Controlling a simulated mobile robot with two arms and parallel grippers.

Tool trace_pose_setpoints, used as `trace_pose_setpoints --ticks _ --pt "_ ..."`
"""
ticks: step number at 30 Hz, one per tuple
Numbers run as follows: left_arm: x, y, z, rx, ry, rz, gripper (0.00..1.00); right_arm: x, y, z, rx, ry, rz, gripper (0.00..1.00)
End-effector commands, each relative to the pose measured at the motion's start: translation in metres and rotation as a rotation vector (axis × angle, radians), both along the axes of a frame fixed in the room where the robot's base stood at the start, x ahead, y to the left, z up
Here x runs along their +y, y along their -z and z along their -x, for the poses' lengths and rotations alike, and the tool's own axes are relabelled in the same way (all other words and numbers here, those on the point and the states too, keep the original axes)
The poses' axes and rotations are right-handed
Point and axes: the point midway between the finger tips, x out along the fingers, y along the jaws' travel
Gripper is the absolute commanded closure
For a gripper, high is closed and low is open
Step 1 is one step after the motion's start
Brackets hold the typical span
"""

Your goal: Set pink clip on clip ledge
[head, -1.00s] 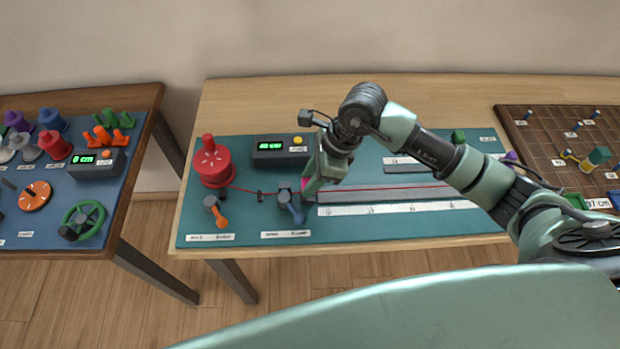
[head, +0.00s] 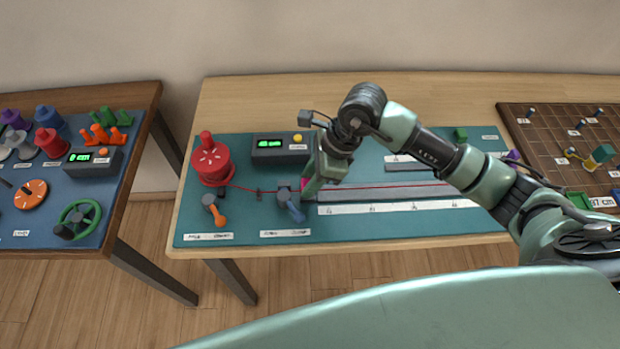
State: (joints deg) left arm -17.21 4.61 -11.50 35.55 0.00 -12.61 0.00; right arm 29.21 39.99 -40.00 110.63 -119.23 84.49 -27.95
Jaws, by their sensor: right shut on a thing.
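My right gripper (head: 310,188) points down over the teal mat, beside the blue-handled clamp (head: 290,205). It is shut on the pink clip (head: 304,184), of which only a small pink patch shows at the fingers' left side. A red cord (head: 243,188) runs from the red spool (head: 211,161) through a small dark guide to the clamp and on along a grey rail (head: 400,191). I cannot tell which part is the clip ledge. The gripper hides the spot around the clip. My left gripper is not in view.
A dark display box (head: 281,147) stands behind the clamp, and an orange-handled lever (head: 215,212) stands left of it. A white ruler strip (head: 390,208) lies in front of the rail. A brown pegboard (head: 540,135) is at the right. A separate table with spools is at the left.

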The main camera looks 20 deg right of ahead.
Motion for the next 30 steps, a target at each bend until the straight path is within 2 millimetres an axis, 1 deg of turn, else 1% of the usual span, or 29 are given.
trace_pose_setpoints --ticks 5,15,16,17,18,30 --pt "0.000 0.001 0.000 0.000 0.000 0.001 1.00 0.000 0.001 0.000 0.000 0.000 0.000 1.00" --pt "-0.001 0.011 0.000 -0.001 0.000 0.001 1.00 0.000 0.010 0.000 0.000 0.000 0.001 1.00" --pt "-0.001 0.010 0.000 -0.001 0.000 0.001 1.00 0.000 0.009 0.000 0.000 0.000 0.000 0.65" --pt "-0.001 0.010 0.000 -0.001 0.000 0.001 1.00 0.000 0.008 0.001 0.000 0.000 0.000 0.56" --pt "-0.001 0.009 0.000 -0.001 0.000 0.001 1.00 0.000 0.008 0.001 0.000 0.000 0.001 0.45" --pt "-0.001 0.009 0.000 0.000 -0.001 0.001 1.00 0.000 0.008 0.000 0.001 0.000 0.001 0.45"
